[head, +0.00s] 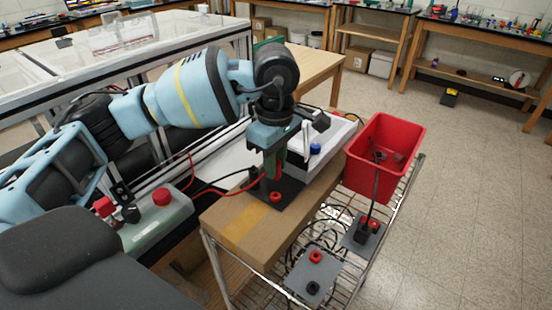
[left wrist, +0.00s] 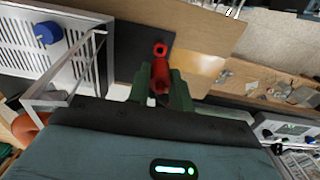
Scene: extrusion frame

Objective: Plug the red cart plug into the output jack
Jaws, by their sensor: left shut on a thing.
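My left gripper (head: 271,176) comes down over a dark plate (head: 290,188) that lies on a cardboard box. Its green fingers are shut on a red plug, which shows between them in the left wrist view (left wrist: 160,84). A red ringed jack (head: 275,197) sits on the dark plate, just in front of the fingertips. It also shows in the left wrist view (left wrist: 160,49), apart from the held plug. A red cable (head: 215,192) runs left from near the gripper. The plug's tip is hidden. My right gripper is not in view.
A white instrument with a blue knob (head: 315,149) stands behind the plate. A red bin (head: 385,145) is at right. Grey plates with red and black fittings (head: 322,270) (head: 352,242) lie on the wire cart. A greenish box with a red button (head: 162,197) is at left.

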